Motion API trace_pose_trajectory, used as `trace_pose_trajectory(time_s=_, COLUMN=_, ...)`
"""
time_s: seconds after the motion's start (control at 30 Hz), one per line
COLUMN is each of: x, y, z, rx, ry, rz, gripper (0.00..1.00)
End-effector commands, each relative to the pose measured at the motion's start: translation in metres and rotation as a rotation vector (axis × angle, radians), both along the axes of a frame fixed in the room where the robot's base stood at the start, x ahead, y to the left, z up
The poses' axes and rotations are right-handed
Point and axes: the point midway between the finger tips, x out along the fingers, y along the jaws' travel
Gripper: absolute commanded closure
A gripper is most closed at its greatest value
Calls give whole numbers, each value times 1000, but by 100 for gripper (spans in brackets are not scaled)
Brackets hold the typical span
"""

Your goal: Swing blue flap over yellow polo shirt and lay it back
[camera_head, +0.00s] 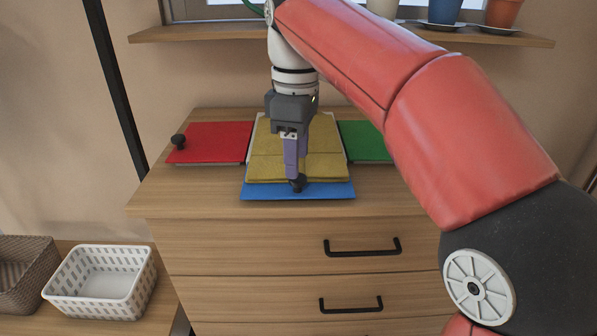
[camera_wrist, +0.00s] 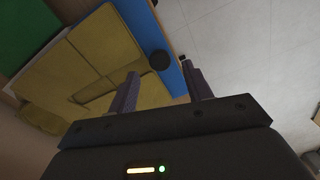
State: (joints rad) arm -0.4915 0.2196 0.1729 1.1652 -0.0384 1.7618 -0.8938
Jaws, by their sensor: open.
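The yellow polo shirt (camera_head: 325,148) lies folded flat on the folding board on top of the dresser. The blue flap (camera_head: 325,191) lies flat at the board's front edge, with a black knob (camera_head: 298,184) on it. My gripper (camera_head: 296,176) points down over the shirt's front edge, close to the knob. In the wrist view the blue flap (camera_wrist: 133,18) and its round black knob (camera_wrist: 160,60) show just beyond my gripper (camera_wrist: 162,88), whose two purple fingers are spread apart and empty. The yellow shirt (camera_wrist: 85,55) lies to the knob's left there.
The red flap (camera_head: 210,142) with a black knob (camera_head: 179,141) lies flat on the left, and the green flap (camera_head: 362,141) on the right. A white basket (camera_head: 100,306) and a brown basket (camera_head: 38,270) stand low at left. A shelf with pots hangs behind.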

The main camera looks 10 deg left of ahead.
Motion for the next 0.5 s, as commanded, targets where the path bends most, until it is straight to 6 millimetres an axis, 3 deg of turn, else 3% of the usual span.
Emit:
trace_pose_trajectory(time_s=0.03, x=-1, y=-1, z=-10, rx=-1, ry=0, rz=-1, gripper=50)
trace_pose_trajectory(time_s=0.2, x=0, y=-1, z=-27, rx=0, ry=-1, rz=-1, gripper=50)
trace_pose_trajectory(time_s=0.5, x=0, y=0, z=-31, rx=2, ry=-2, rz=-2, gripper=50)
